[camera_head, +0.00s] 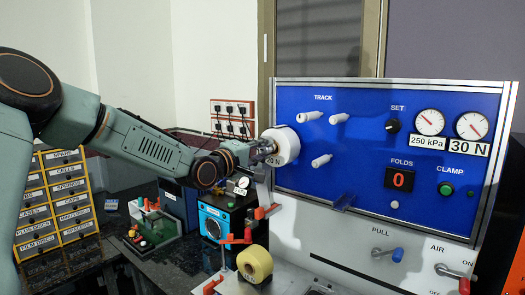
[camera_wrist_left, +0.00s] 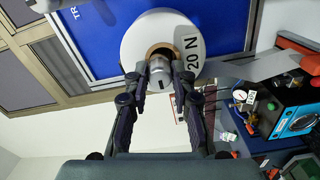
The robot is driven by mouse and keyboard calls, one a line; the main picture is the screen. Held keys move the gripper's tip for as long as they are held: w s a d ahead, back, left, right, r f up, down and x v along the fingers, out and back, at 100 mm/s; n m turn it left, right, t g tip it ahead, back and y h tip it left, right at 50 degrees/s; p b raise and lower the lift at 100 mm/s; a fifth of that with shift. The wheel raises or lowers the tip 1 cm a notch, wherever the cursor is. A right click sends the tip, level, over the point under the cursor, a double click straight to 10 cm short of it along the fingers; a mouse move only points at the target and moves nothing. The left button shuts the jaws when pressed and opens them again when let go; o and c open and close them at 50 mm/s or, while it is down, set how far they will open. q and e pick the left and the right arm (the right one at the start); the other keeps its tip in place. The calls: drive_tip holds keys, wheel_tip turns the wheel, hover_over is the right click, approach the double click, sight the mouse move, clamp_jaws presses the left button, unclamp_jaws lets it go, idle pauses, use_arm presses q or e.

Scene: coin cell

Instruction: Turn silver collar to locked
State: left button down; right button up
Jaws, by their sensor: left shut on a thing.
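A white roll (camera_head: 288,143) marked 20 N sits at the left end of the blue panel; it also shows in the left wrist view (camera_wrist_left: 140,40) with a brown core. A silver collar (camera_wrist_left: 158,68) sits at the middle of that core. My left gripper (camera_head: 266,148) reaches the front of the roll, its fingers on both sides of the collar in the left wrist view (camera_wrist_left: 160,80), shut on it. The fingers partly hide the collar in the head view. Any locked mark is not readable. My right gripper is not in view.
The blue panel (camera_head: 350,190) carries white pegs, two gauges and a red 0 display. A yellow roll (camera_head: 255,264) stands below my left gripper, near an orange-ended bracket (camera_head: 250,238). A blue machine (camera_head: 213,224) and yellow-edged drawers (camera_head: 55,200) stand to the left.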

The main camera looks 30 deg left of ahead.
use_arm(q)
drive_tip(key=shift+f, duration=0.1)
idle(0.4)
drive_tip(key=c, duration=1.1)
unclamp_jaws()
